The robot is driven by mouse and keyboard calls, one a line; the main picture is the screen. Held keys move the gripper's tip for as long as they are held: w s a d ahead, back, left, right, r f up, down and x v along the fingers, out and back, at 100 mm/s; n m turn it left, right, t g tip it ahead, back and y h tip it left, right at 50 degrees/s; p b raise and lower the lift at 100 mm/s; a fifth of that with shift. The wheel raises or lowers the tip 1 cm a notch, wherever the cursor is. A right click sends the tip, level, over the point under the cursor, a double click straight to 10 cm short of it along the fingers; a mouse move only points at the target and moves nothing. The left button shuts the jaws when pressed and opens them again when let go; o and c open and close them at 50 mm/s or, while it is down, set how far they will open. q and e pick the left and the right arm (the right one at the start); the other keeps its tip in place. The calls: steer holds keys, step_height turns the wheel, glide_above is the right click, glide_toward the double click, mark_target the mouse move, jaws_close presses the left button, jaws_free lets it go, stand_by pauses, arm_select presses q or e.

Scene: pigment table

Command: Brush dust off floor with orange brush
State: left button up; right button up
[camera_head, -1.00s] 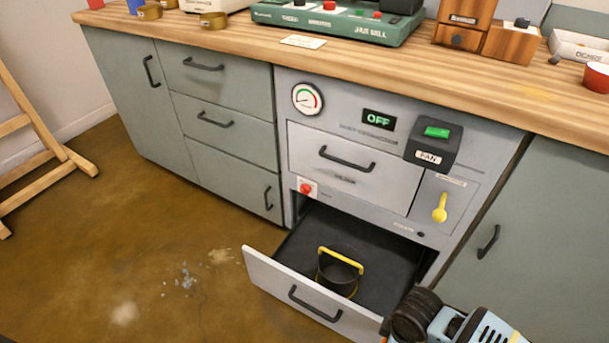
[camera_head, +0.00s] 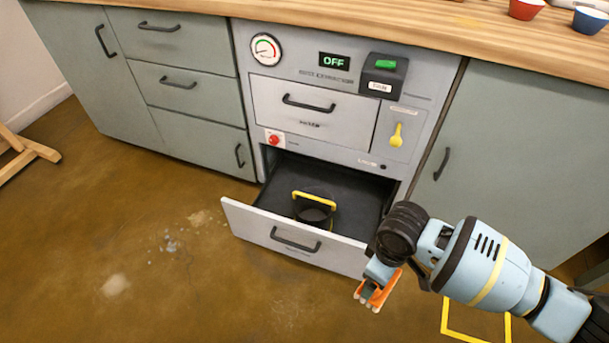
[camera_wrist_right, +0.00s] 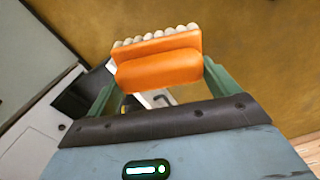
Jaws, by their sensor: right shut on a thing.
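The orange brush (camera_head: 374,293) with pale bristles is in my right gripper (camera_head: 382,277), in front of the open drawer's right end in the head view. In the right wrist view the brush (camera_wrist_right: 160,62) is held between the two green fingers of my right gripper (camera_wrist_right: 160,80), bristles pointing away from the palm. The dust on the brown floor (camera_head: 90,240) shows as pale patches (camera_head: 115,285), grey specks (camera_head: 172,243) and a light smear (camera_head: 200,218), left of the drawer. The brush is well to the right of them. My left gripper is not in view.
A low drawer (camera_head: 290,241) stands open, with a black bin with a yellow handle (camera_head: 314,205) inside. Grey cabinets and a wooden counter (camera_head: 330,25) line the back. A yellow floor outline (camera_head: 475,330) lies at lower right.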

steer(key=s+d+r+m, duration=0.2)
steer(key=d+r+m, duration=0.15)
steer(key=r, duration=0.65)
steer(key=s+d+r+m, duration=0.15)
steer(key=r+m, duration=0.25)
steer(key=r, duration=0.5)
steer(key=s+d+r+m, duration=0.2)
steer(key=d+r+m, duration=0.15)
steer(key=r, duration=0.65)
arm_select(q)
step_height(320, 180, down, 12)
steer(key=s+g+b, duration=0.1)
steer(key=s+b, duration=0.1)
steer(key=b, duration=0.9)
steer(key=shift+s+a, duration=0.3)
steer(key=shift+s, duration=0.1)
arm_select(e)
step_height(320, 180, down, 16)
steer(key=w, duration=0.1)
steer(key=shift+w+a+f, duration=0.25)
steer(key=shift+w+a, duration=0.1)
steer(key=shift+a, duration=0.05)
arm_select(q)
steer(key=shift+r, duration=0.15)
